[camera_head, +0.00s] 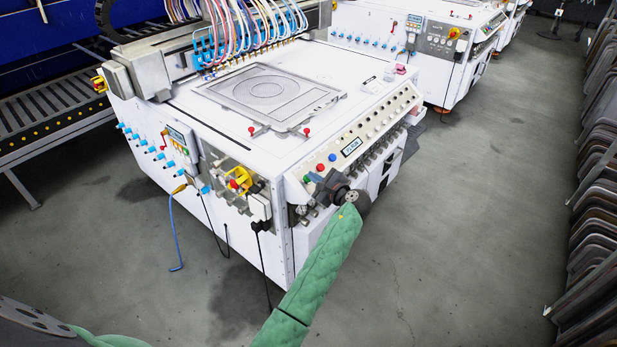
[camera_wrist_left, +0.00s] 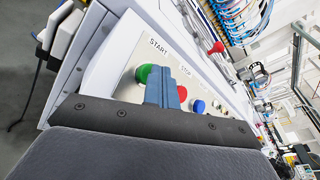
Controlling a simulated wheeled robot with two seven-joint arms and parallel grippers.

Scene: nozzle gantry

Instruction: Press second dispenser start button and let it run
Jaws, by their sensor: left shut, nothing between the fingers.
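The nearest white dispenser machine (camera_head: 215,115) has a sloping control panel on its front. In the left wrist view, the panel has a green button (camera_wrist_left: 143,73) under the word START, a red button (camera_wrist_left: 182,93) under STOP, and a blue button (camera_wrist_left: 198,106). The red (camera_head: 320,168) and blue (camera_head: 332,157) buttons also show in the head view. My left gripper (camera_head: 322,182) is at the near-left end of this panel. Its blue fingers (camera_wrist_left: 160,74) are shut and empty, appearing beside the green button and partly covering its edge. Whether they touch it cannot be told. My right gripper is out of view.
Another similar white machine (camera_head: 428,45) stands behind. A roller conveyor (camera_head: 45,107) runs at the left, and stacked dark panels (camera_head: 597,210) line the right. Cables hang from the near machine's left side. The grey floor (camera_head: 480,200) between machine and panels is clear.

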